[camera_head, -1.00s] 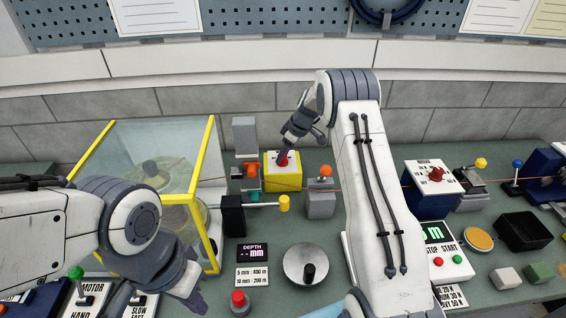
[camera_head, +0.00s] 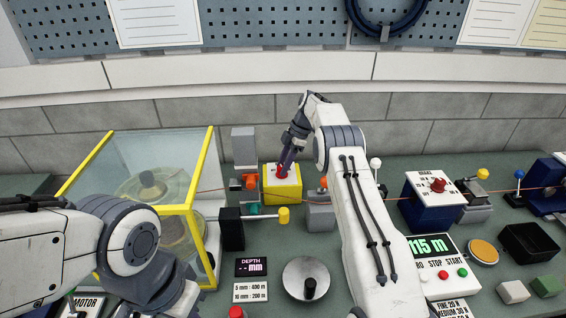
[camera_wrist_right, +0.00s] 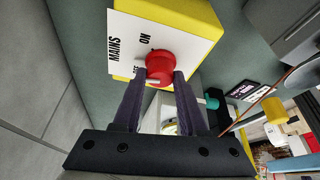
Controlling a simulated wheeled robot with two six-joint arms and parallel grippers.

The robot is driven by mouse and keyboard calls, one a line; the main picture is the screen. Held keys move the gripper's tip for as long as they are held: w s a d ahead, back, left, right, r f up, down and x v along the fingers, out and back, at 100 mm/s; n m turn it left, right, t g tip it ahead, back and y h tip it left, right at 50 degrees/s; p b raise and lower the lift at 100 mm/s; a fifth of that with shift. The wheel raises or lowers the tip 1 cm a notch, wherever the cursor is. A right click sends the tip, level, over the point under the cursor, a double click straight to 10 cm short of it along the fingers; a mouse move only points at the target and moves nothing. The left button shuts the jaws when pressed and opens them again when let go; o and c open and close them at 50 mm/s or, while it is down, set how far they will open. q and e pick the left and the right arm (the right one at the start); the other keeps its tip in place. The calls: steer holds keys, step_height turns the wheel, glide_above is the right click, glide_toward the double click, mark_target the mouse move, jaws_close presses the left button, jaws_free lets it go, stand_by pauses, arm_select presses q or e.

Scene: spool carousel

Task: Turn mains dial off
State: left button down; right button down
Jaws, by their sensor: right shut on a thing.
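The mains box (camera_head: 282,191) is a yellow block with a white top at the middle of the bench. Its red dial (camera_wrist_right: 160,66) fills the space between my right gripper's fingertips (camera_wrist_right: 161,78) in the right wrist view. The plate reads MAINS and ON; a second word beside the dial is mostly hidden by a finger. My right gripper (camera_head: 283,168) reaches down onto the dial in the head view and is shut on it. My left gripper (camera_head: 168,300) hangs at the lower left, away from the mains box, its fingertips cut off or hidden.
A yellow-framed clear guard (camera_head: 205,150) stands left of the mains box. A black block with a yellow-tipped lever (camera_head: 284,215) and a grey block (camera_head: 320,218) stand close in front. A blue box with a red knob (camera_head: 437,185) is to the right.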

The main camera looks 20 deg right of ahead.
arm_select(q)
steer(key=shift+r, duration=0.35)
arm_select(e)
steer(key=shift+r+n, duration=0.1)
steer(key=shift+n, duration=0.3)
steer(key=shift+c, duration=2.2)
jaws_free()
